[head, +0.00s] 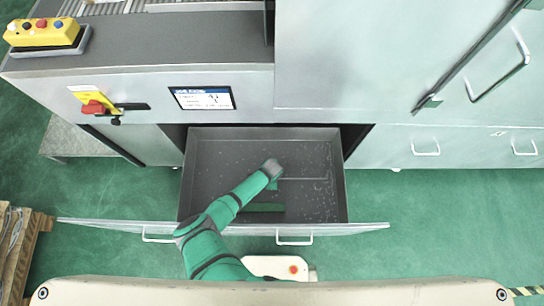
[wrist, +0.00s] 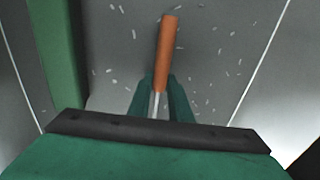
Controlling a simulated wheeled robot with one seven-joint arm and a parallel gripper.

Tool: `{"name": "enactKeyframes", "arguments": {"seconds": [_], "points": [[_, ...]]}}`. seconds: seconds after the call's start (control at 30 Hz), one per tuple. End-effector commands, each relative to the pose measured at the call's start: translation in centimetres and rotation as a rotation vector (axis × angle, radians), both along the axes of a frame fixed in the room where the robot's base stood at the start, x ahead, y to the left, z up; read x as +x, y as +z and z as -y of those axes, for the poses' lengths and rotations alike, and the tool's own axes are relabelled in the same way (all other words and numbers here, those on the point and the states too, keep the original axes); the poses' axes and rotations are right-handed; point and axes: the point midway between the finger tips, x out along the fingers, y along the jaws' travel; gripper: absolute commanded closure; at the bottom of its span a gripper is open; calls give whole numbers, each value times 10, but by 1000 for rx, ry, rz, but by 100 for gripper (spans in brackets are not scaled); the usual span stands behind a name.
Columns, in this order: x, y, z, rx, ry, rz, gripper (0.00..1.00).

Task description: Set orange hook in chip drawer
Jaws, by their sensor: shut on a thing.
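The chip drawer (head: 215,160) is pulled open below the machine, with small pale chips scattered on its grey floor. My gripper (head: 275,183) is inside the drawer's outline, near its middle. In the wrist view my gripper (wrist: 160,98) is shut on the orange hook (wrist: 168,45) at its grey metal shaft, with the orange handle pointing beyond the fingers. In the head view a thin pale rod (head: 305,179) runs right from the gripper; the orange part is hidden there. I cannot tell whether the hook touches the drawer floor.
A green bar (head: 263,208) lies in the drawer's front part, and it fills the left side of the wrist view (wrist: 58,55). The drawer front (head: 345,229) with its handles is near my body. The drawer's right part is free except for chips.

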Motion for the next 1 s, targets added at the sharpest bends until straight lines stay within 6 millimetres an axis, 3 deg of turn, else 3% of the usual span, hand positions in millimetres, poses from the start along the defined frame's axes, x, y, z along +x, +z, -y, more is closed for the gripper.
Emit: {"name": "enactKeyframes", "arguments": {"seconds": [0.03,0.1,0.53,0.67,1.0], "points": [[0,0,0,0,0,0,80],[0,0,-1,0,1,0,63],[1,7,-4,1,5,2,63],[0,22,-5,-2,10,2,63],[-10,80,-2,-1,2,3,63]]}}
